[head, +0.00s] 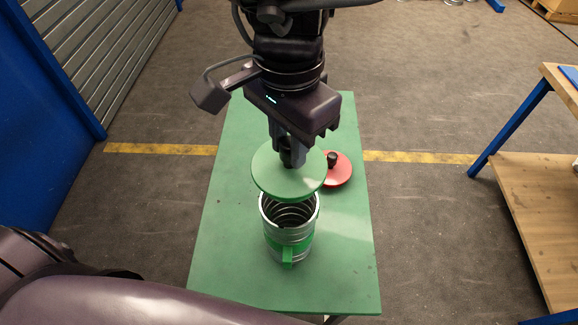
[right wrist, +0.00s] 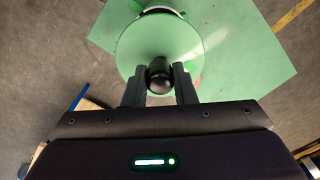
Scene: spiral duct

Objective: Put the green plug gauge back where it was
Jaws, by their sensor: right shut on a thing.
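The green plug gauge (head: 270,178) is a flat green disc with a dark knob on top. My right gripper (head: 291,160) is shut on its knob and holds the disc just above and behind the open mouth of the spiral duct. The disc also shows in the right wrist view (right wrist: 158,42), with the dark knob (right wrist: 160,78) between the fingers. The silvery spiral duct (head: 290,232) stands upright on the green table, with a green band and tab low on it. A red plug gauge (head: 337,172) with a dark knob lies on the table behind and right of the duct. My left gripper is not in view.
The green table (head: 225,225) has free room left and right of the duct. A wooden workbench with blue legs (head: 525,120) stands at the right. A blue-framed shutter (head: 100,50) is at the left.

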